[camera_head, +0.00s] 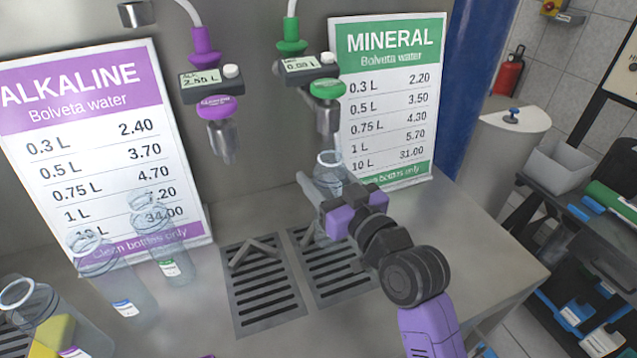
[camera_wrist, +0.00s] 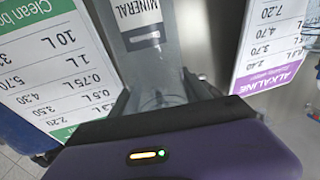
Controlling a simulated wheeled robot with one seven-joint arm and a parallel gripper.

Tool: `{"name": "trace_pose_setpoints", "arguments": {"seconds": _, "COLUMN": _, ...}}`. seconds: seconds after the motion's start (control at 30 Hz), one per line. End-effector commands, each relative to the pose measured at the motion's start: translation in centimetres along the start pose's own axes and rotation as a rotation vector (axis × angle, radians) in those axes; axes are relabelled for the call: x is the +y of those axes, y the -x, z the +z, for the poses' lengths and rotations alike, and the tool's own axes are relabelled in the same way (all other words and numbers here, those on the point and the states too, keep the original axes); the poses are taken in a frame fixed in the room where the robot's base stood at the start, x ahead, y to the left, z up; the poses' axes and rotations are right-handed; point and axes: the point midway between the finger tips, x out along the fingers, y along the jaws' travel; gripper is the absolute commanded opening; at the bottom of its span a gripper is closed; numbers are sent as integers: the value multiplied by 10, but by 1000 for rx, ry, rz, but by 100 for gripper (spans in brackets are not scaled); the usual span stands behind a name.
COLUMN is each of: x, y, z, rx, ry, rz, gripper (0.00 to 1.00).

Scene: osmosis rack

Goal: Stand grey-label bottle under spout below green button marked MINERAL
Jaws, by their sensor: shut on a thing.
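My gripper (camera_head: 328,205) is shut on a clear bottle (camera_head: 329,166) below the green-button spout (camera_head: 328,120). The bottle looks about upright, its open mouth a little under the nozzle. My fingers hide much of its body, and I cannot tell whether its base touches the drip grate (camera_head: 345,283). In the wrist view the bottle (camera_wrist: 160,75) is between my fingers, and its label (camera_wrist: 142,38) has a dark grey band and the word MINERAL. The green button (camera_head: 327,89) is above the spout, beside the MINERAL price sign (camera_head: 388,95).
A purple-button spout (camera_head: 222,140) hangs to the left, above another grate (camera_head: 265,290). Several clear bottles stand at the left, among them a green-label one (camera_head: 168,245) and a blue-label one (camera_head: 112,280). The counter right of my arm (camera_head: 480,245) is clear.

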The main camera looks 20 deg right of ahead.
Motion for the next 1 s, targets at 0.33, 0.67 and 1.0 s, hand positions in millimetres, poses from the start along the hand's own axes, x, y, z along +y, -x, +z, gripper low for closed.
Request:
{"name": "trace_pose_setpoints", "arguments": {"seconds": 0.33, "x": 0, "y": -16, "z": 16, "rx": -5, "ry": -1, "rz": 0, "gripper": 16}}
{"name": "trace_pose_setpoints", "arguments": {"seconds": 0.67, "x": 0, "y": -16, "z": 36, "rx": 0, "ry": -1, "rz": 0, "gripper": 16}}
{"name": "trace_pose_setpoints", "arguments": {"seconds": 1.0, "x": 0, "y": -16, "z": 38, "rx": 0, "ry": 0, "rz": 0, "gripper": 76}}
